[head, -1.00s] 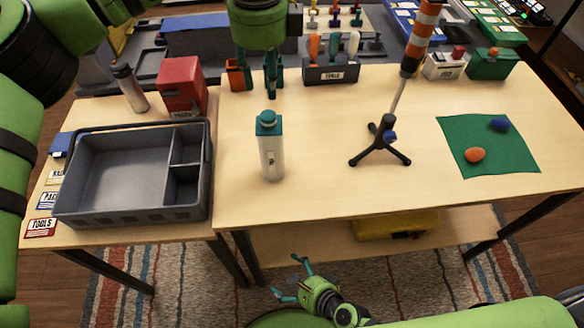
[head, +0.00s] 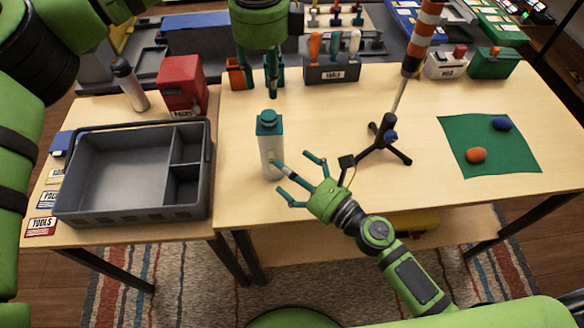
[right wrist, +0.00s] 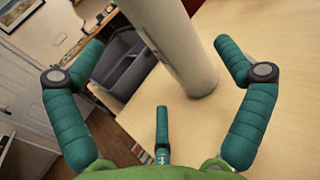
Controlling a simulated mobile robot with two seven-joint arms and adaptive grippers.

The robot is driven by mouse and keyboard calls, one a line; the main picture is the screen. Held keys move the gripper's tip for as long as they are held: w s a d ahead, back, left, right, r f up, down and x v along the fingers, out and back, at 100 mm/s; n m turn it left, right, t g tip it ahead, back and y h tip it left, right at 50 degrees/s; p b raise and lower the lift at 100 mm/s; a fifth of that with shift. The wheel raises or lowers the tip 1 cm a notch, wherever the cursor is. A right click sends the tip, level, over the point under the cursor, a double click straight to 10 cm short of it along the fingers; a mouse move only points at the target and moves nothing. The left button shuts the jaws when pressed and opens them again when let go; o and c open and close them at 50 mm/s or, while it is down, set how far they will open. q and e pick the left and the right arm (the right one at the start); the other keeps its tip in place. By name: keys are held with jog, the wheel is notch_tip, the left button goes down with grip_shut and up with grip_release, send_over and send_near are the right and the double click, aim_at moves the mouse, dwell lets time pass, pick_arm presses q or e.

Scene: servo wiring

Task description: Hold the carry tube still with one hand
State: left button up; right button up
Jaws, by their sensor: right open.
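The carry tube (head: 270,152), white with a teal cap, stands upright near the front edge of the table. My right gripper (head: 297,178) is open at its lower right side, one finger overlapping the tube's lower part in the head view. In the right wrist view the white tube (right wrist: 178,48) stands between the spread fingers of the right gripper (right wrist: 160,75), with gaps visible on both sides. My left gripper (head: 258,90) points down over the table behind the tube. Its fingers are apart with nothing seen between them.
A grey divided tray (head: 115,172) stands left of the tube. A black tripod stand (head: 378,146) is to the right, close to my right gripper. A green mat (head: 520,155) holds an orange and a blue object. A tool holder (head: 332,72) and red box (head: 182,82) stand behind.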

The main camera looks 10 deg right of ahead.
aim_at(271, 154)
pick_arm(q)
jog(key=shift+s, duration=0.1)
pick_arm(e)
jog(key=shift+w+a+r, duration=0.1)
jog(key=shift+w, duration=0.25)
jog(key=x, duration=0.5)
jog(key=shift+w+a, duration=0.2)
jog(key=shift+w, duration=0.1)
jog(key=shift+w+a, duration=0.2)
jog(key=shift+a, duration=0.1)
jog(key=shift+c, duration=0.4)
